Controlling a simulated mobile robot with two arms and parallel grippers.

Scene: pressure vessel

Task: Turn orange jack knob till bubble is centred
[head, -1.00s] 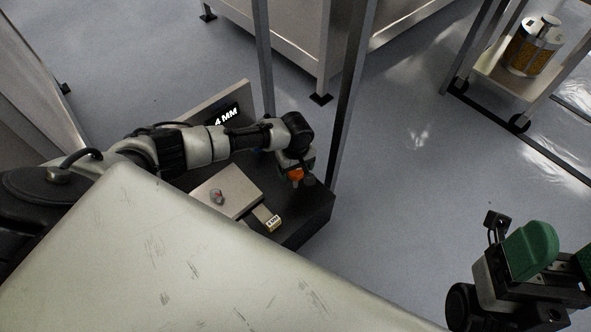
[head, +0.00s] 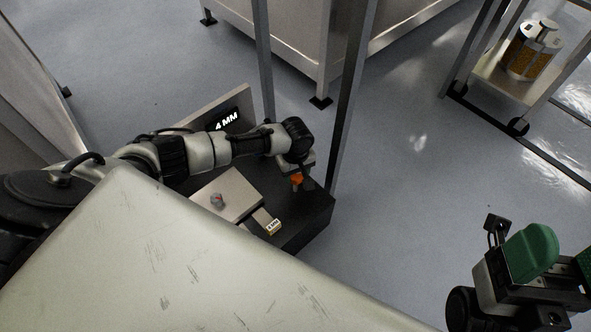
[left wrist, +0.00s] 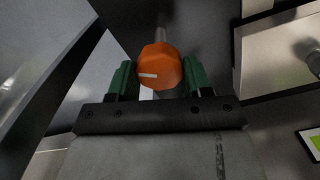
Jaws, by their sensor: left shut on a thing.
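The orange jack knob (left wrist: 161,65) is faceted, with a white line on its face pointing left. My left gripper (left wrist: 160,80) is shut around it, with a green finger on each side. In the head view the orange knob (head: 297,181) shows just below my left gripper (head: 299,176), at the right end of a dark block (head: 308,216). A small round grey and red item (head: 217,200) sits on a pale plate on the block. I cannot make out a bubble. My right gripper (head: 560,262) is open and empty at the lower right, green fingers apart.
A dark sign reading "4 MM" (head: 227,121) stands behind the block. A metal post (head: 350,100) rises close to the right of my left gripper. A shelf with a canister (head: 532,50) stands at upper right. Floor between is clear.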

